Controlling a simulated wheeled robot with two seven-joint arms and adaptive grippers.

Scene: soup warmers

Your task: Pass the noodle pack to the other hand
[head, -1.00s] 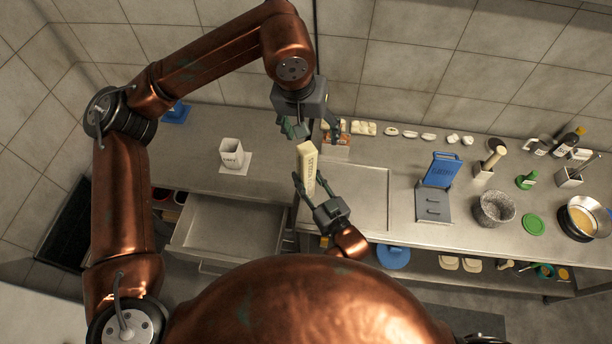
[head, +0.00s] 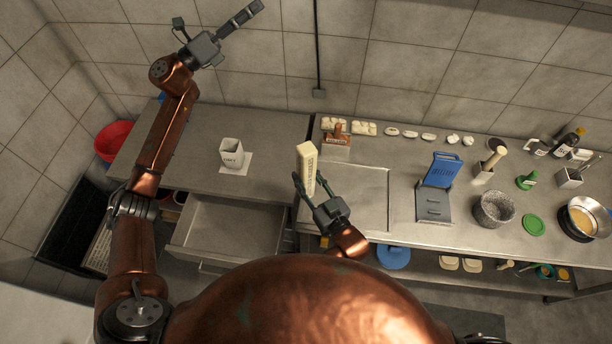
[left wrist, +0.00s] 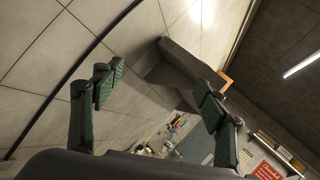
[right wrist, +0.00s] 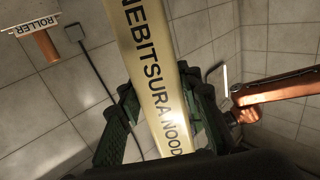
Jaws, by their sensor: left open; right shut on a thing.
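The noodle pack (head: 307,163) is a long cream block with dark lettering, standing up over the counter in the head view. My right gripper (head: 318,192) is shut on its lower part. In the right wrist view the pack (right wrist: 152,70) runs up between the green-padded fingers of the right gripper (right wrist: 165,115), with its lettering facing the camera. My left gripper (head: 212,22) is open and empty, high at the upper left, well apart from the pack.
A white cup (head: 232,152) stands on the left counter above an open drawer (head: 235,225). A blue-and-grey holder (head: 437,190), a stone mortar (head: 494,208) and a pan (head: 580,218) stand to the right. The counter left of the cup is largely clear.

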